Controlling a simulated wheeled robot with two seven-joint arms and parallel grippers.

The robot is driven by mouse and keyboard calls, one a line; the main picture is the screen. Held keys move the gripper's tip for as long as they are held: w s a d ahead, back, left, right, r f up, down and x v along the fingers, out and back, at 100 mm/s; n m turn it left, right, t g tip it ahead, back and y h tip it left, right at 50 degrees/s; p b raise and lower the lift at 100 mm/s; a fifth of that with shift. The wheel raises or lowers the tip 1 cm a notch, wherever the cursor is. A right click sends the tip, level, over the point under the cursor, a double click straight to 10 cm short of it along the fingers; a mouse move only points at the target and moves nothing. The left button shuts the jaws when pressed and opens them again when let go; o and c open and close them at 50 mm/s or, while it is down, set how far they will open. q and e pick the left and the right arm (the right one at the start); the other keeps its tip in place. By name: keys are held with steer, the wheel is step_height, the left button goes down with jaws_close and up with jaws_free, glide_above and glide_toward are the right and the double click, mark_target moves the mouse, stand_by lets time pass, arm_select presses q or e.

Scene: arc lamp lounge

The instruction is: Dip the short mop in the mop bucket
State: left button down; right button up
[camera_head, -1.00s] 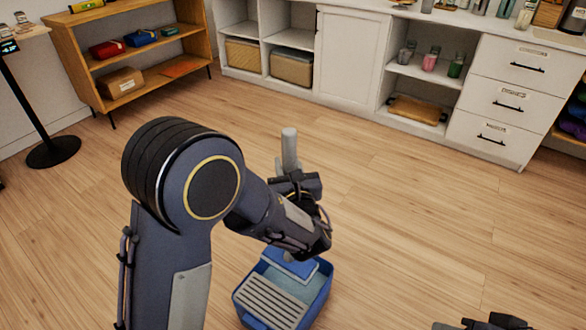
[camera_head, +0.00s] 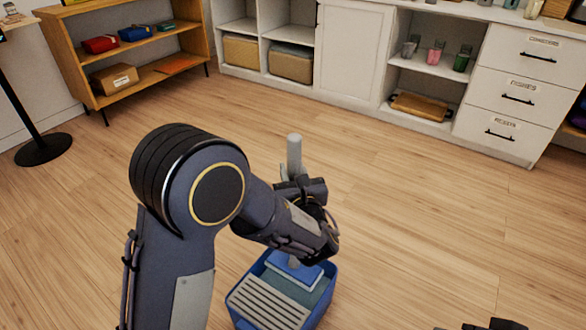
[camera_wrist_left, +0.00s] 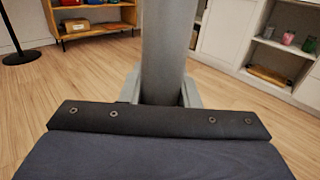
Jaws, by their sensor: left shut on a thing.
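The short mop has a grey handle (camera_head: 294,152) and a flat blue head (camera_head: 291,269). It stands near upright, with the head over the back part of the blue mop bucket (camera_head: 332,288). I cannot tell how deep the head sits. My left gripper (camera_head: 301,192) is shut on the handle, below its top end. In the left wrist view the handle (camera_wrist_left: 168,50) rises between the grey fingers. My forearm hides the lower shaft. The bucket has a pale slatted wringer (camera_head: 268,302) at its front left. My right gripper (camera_head: 490,326) barely shows at the bottom edge; its fingers are unclear.
White cabinets (camera_head: 348,55) with drawers and open shelves line the back. A wooden shelf (camera_head: 150,75) with boxes stands at the back left. A black stand base (camera_head: 43,150) is on the floor at the left. The wood floor (camera_head: 430,215) around the bucket is clear.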

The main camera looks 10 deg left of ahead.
mark_target(293, 146)
arm_select(q)
step_height(293, 146, down, 14)
steer(key=b, duration=0.4)
steer(key=shift+r, duration=0.15)
stand_by(1.4)
step_height(293, 146, up, 17)
steer(key=p, duration=1.2)
steer(key=shift+p, duration=0.4)
stand_by(0.4)
steer(key=shift+r+p, duration=1.45)
steer(key=shift+r, duration=0.55)
